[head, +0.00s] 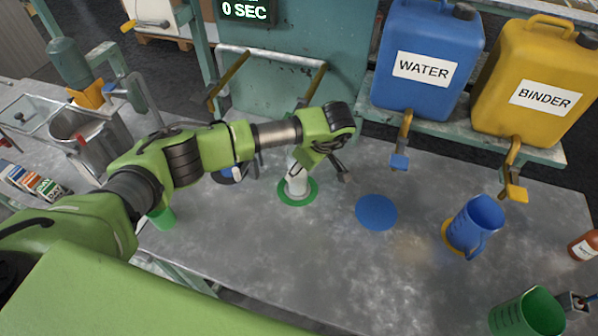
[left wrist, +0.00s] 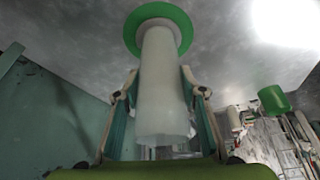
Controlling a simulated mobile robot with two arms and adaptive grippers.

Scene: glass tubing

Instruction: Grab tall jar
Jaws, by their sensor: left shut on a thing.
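The tall jar (head: 296,184) is a whitish, translucent cylinder standing upright on a green disc (head: 311,193) on the workbench. My left gripper (head: 305,168) reaches over it from the left and hides its upper part in the head view. In the left wrist view, the jar (left wrist: 161,85) stands between the two fingers of my left gripper (left wrist: 160,100), one along each side, and the green disc (left wrist: 131,29) is at its far end. The left gripper is shut on the jar. My right gripper does not show.
A blue disc (head: 376,212) and a blue jug (head: 474,226) stand to the right, with a green cup (head: 527,314) at front right. Blue water (head: 425,60) and yellow binder (head: 535,85) containers stand behind. A metal pot (head: 86,137) is at left. The bench's front middle is clear.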

